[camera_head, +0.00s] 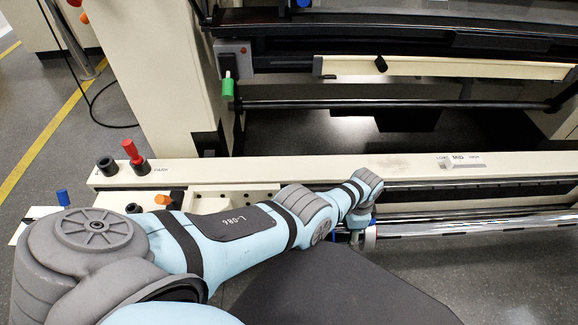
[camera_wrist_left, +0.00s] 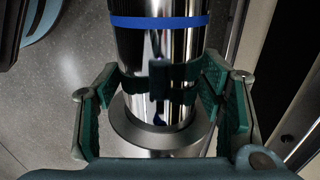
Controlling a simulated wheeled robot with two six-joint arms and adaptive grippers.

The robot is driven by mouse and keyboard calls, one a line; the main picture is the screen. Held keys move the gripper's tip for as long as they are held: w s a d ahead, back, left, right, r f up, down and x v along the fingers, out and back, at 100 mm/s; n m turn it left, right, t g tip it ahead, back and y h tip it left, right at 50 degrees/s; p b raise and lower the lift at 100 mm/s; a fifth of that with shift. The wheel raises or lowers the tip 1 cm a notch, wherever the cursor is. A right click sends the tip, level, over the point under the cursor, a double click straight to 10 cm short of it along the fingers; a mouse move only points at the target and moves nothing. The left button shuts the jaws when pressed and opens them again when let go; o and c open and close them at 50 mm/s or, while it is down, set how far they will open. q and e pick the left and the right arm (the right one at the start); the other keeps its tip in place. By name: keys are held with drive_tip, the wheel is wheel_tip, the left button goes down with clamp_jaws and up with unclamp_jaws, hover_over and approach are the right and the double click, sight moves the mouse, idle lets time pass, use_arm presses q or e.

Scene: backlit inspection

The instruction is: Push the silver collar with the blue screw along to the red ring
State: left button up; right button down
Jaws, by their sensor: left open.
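A shiny silver shaft (camera_head: 470,223) runs to the right from my left gripper (camera_head: 355,232) in the head view. In the left wrist view the shaft carries a blue band (camera_wrist_left: 160,21) at the top.
A cream rail (camera_head: 300,168) lies behind the arm, with a red lever (camera_head: 132,152) and black knobs at its left end. A green handle (camera_head: 228,88) hangs on the upright. Grey floor is open at the left.

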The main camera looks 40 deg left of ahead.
use_arm(q)
wheel_tip(320, 180, up, 9)
drive_tip(key=p, duration=0.9)
drive_tip(key=shift+r, duration=0.1)
drive_tip(key=shift+w+r, duration=0.1)
drive_tip(key=shift+r, duration=0.45)
wheel_tip(320, 180, up, 11)
drive_tip(key=shift+f, duration=0.15)
